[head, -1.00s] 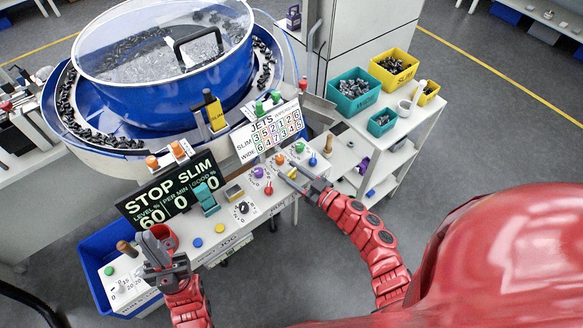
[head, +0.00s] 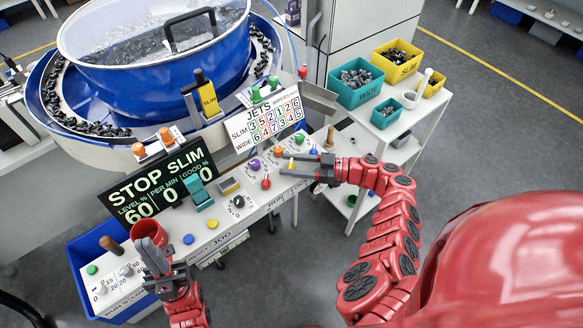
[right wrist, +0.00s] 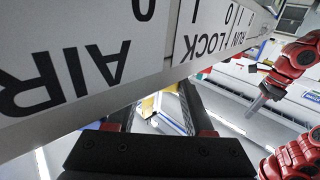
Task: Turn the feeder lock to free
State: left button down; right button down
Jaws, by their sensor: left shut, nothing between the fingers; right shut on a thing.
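My right gripper (head: 299,165) is at the right part of the sloped control panel (head: 222,240), pointing left, its fingers shut on a small yellow knob (head: 291,166). I take this to be the feeder lock; its pointer direction is hidden by the fingers. In the right wrist view the gripper (right wrist: 160,112) lies under the panel edge, where a LOCK label (right wrist: 207,42) shows beside RUN and AIR lettering. My left gripper (head: 146,250) is shut and empty over the panel's left part. It also shows in the right wrist view (right wrist: 262,100).
An orange knob (head: 279,152), a purple knob (head: 254,165), a red knob (head: 266,184) and a green knob (head: 299,139) stand close to my right gripper. A display (head: 160,185) reads STOP SLIM. A side table (head: 392,131) with bins stands to the right.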

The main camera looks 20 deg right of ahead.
jog(key=shift+f, duration=0.2)
jog(key=c, duration=0.6)
grip_release()
jog(key=shift+c, duration=0.2)
jog(key=shift+o, duration=0.4)
jog(key=shift+a, duration=0.1)
jog(key=shift+r, duration=0.1)
